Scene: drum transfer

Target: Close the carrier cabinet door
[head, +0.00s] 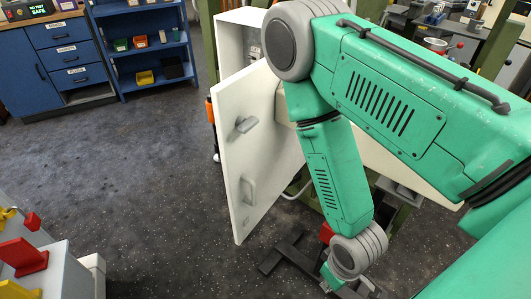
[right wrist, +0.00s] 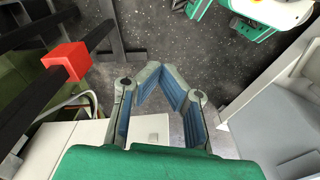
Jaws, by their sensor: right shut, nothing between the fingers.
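The white carrier cabinet (head: 236,38) stands at the top centre of the head view, largely hidden behind my right arm. Its white door (head: 262,165) stands open, swung out to the left, with a grey latch (head: 245,124) and a pull handle (head: 248,190) on the face I see. My right arm reaches down to the right of the door. In the right wrist view my right gripper (right wrist: 155,72) is shut and empty, with its blue-padded fingers meeting at the tips. The fingers are not clear in the head view. My left gripper is in neither view.
A red block (right wrist: 64,61) sits on a dark bar beside the right gripper in the wrist view. Blue drawers (head: 70,55) and a blue shelf (head: 142,45) stand at the back left. A grey stand with a red piece (head: 22,257) is at lower left. The floor left of the door is clear.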

